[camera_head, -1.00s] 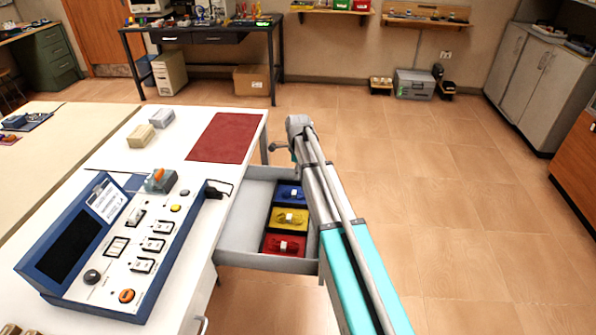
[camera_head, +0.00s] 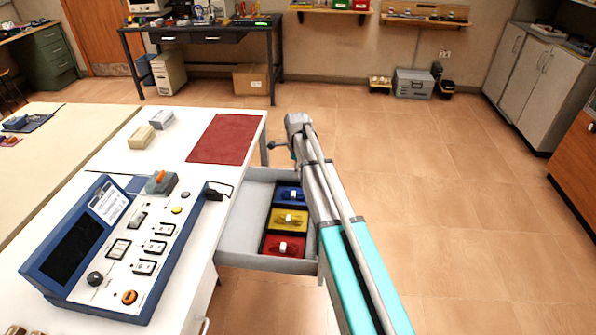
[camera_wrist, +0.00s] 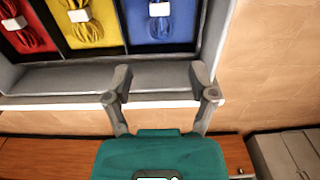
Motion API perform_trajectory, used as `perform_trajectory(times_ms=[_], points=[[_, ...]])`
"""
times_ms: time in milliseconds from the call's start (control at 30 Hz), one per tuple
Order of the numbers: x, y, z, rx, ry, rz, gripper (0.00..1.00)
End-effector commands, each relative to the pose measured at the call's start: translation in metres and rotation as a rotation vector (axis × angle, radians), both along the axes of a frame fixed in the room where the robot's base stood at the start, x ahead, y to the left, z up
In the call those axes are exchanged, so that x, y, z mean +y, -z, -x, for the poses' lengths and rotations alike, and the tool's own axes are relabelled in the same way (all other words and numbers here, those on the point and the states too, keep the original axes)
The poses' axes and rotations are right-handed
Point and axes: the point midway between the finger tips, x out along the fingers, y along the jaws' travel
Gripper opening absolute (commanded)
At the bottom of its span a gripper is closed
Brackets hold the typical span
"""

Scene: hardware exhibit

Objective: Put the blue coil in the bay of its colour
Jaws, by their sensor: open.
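The blue coil (camera_head: 291,194) lies in the blue bay (camera_head: 283,201) of the open drawer, the far bay in the head view. In the wrist view the blue coil (camera_wrist: 159,20), with a white tie, is at the top, resting inside the blue bay (camera_wrist: 183,38). My gripper (camera_wrist: 160,80) is open and empty over the drawer's rim in the wrist view, apart from the coil. In the head view my arm's end hides the gripper's fingers.
A yellow coil (camera_head: 289,218) lies in the yellow bay and a red coil (camera_head: 284,246) in the red bay. The grey drawer (camera_head: 240,235) juts from the white table (camera_head: 190,215), which carries a blue control console (camera_head: 100,250). Floor right of my arm is clear.

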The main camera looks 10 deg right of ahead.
Motion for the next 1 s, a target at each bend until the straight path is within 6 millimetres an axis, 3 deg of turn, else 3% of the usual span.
perform_trajectory(times_ms=[167,367,1000], points=[[0.000,0.000,0.007,0.000,-0.031,0.000,0.73],[0.000,0.000,0.034,0.000,-0.185,0.000,0.73],[0.000,0.000,0.186,0.000,-1.147,0.000,0.73]])
